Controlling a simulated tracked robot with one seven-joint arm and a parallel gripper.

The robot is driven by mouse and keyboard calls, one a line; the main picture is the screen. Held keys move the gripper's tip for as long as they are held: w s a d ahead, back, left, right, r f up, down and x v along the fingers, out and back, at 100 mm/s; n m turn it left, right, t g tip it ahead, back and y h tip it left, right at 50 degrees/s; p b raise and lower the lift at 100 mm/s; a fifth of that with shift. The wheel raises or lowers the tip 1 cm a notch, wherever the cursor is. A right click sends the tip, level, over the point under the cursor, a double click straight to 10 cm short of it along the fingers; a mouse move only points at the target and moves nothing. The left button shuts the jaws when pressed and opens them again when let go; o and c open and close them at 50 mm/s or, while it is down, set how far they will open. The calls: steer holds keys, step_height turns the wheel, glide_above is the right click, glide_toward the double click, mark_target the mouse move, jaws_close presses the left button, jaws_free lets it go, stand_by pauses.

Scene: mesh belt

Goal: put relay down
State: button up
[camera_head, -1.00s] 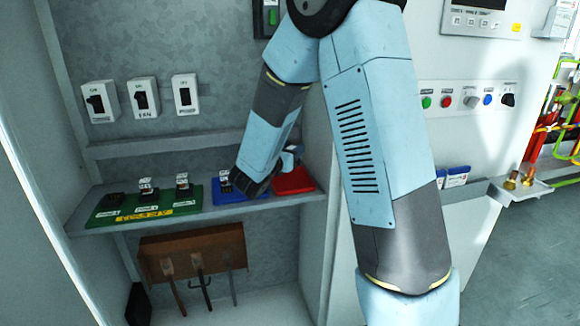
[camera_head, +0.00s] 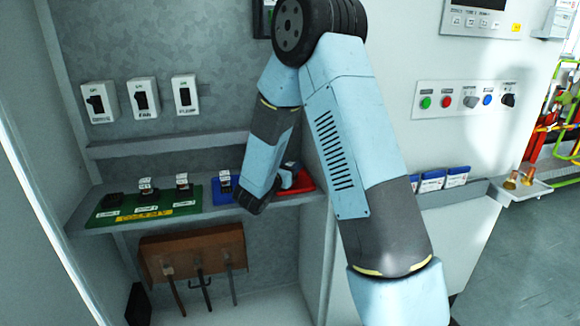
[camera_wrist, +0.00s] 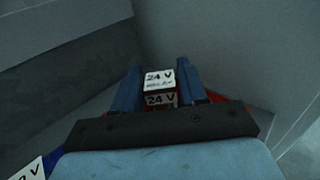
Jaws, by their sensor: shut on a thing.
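My gripper (camera_wrist: 160,90) is shut on a relay (camera_wrist: 159,82) with a white "24 V" label, held between two blue fingers in the wrist view. In the head view my gripper (camera_head: 290,174) is at the red tray (camera_head: 306,184) on the right end of the shelf. My arm hides the relay there. Red also shows beside the fingers in the wrist view. I cannot tell whether the relay touches the tray.
A blue tray (camera_head: 215,196) with another relay (camera_head: 225,180) lies just left of the red tray. A green board (camera_head: 125,213) with several relays is further left. The cabinet side wall stands close on the right. A brown rack (camera_head: 193,252) hangs below the shelf.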

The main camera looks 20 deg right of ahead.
steer(key=o, duration=1.2)
steer(key=shift+c, duration=0.2)
